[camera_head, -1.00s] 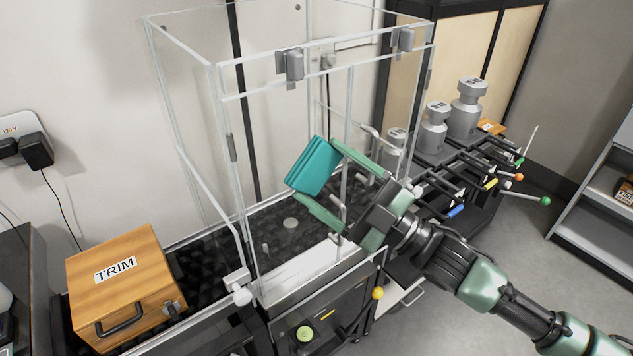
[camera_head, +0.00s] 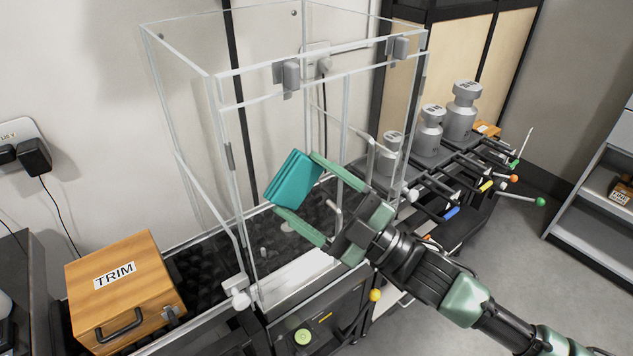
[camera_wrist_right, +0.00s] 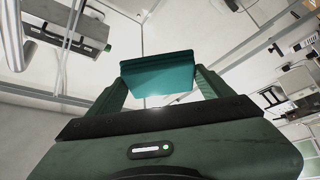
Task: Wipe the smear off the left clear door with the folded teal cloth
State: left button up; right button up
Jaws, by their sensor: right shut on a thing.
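The folded teal cloth (camera_head: 295,179) is held between the fingers of my right gripper (camera_head: 297,200), in front of the clear case. In the right wrist view the cloth (camera_wrist_right: 157,74) spans the gap between the two green fingertips (camera_wrist_right: 160,82). The left clear door (camera_head: 285,130) is a tall transparent panel of the case; its grey handle block (camera_head: 287,75) sits near the top. I cannot make out a smear on it. I cannot tell whether the cloth touches the panel. My left gripper is not in view.
A wooden TRIM box (camera_head: 122,285) stands at the left. Grey weights (camera_head: 460,112) stand at the right behind a rack of rods with coloured knobs (camera_head: 480,190). A yellow-knobbed lever (camera_head: 375,295) sticks up at the case's front. Open floor lies at the right.

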jog(key=shift+d, duration=0.1)
jog(key=s+d, duration=0.1)
jog(key=s, duration=0.1)
jog(key=s+d, duration=0.2)
jog(key=shift+p, duration=0.35)
jog(key=shift+s+d, duration=0.2)
jog(key=shift+s, duration=0.2)
jog(key=shift+s+d, duration=0.9)
jog(key=shift+s, duration=0.3)
